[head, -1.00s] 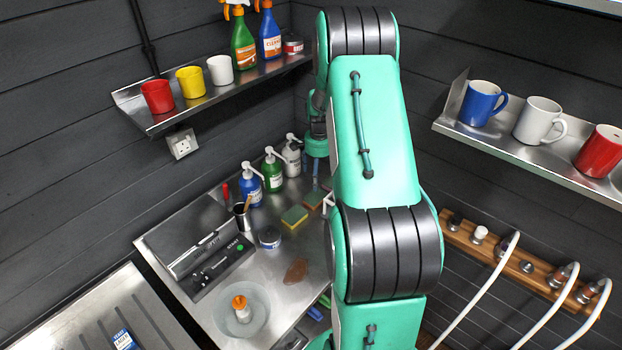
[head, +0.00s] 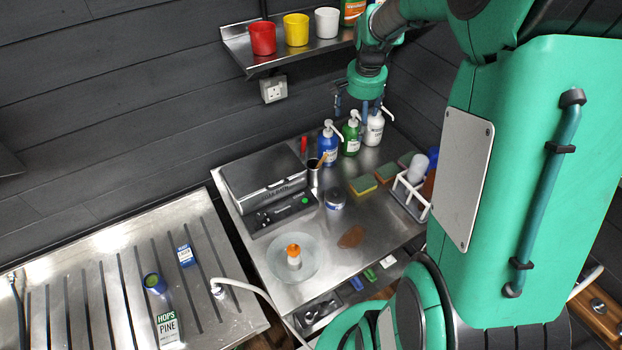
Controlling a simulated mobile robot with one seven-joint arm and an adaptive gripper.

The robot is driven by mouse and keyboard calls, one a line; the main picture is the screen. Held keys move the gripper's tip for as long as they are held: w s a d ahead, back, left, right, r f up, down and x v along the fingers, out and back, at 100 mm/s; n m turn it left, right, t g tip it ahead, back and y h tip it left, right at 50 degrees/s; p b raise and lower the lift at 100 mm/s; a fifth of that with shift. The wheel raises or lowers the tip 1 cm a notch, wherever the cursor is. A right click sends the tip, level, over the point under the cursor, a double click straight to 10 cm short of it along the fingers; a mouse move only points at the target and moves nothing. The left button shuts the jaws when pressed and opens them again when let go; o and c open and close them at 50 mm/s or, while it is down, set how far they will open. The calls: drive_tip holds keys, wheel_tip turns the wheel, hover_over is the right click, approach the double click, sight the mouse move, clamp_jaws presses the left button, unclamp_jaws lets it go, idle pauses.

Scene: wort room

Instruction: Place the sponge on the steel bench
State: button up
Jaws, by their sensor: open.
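Several sponges lie in a row on a steel-topped bench (head: 338,277) in the head view: a yellow-and-green one (head: 362,184), another (head: 387,173) beside it, and a greener one (head: 408,160) behind. I cannot tell which sponge the task means. My gripper (head: 358,112) points down above the back of this bench, near the pump bottles and behind the sponges. It is open, with no object visible in it. Its fingers are small and partly lost against the bottles and dark wall.
Blue (head: 331,145), green (head: 351,133) and white (head: 374,126) pump bottles stand close to my gripper. A white rack (head: 411,197) is right of the sponges. A grooved steel surface (head: 75,281) is left.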

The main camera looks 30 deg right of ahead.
drive_tip(key=s+a+r+n+t, duration=0.1)
drive_tip(key=s+a+r+n, duration=0.2)
drive_tip(key=s+a+r, duration=0.45)
drive_tip(key=s+a+r+n+t, duration=0.1)
drive_tip(key=s+a+r+n, duration=0.3)
drive_tip(key=a, duration=0.7)
drive_tip(key=s+a+r+n+t+y, duration=0.1)
drive_tip(key=s+a+n, duration=0.4)
drive_tip(key=s+a, duration=0.6)
drive_tip(key=shift+s+a+r+t, duration=0.15)
drive_tip(key=shift+s+r+t, duration=0.25)
drive_tip(key=shift+r, duration=0.25)
drive_tip(key=shift+f, duration=0.1)
wheel_tip(320, 180, down, 10)
drive_tip(key=b, duration=0.9)
drive_tip(key=shift+r+b, duration=0.25)
drive_tip(key=shift+b, duration=0.1)
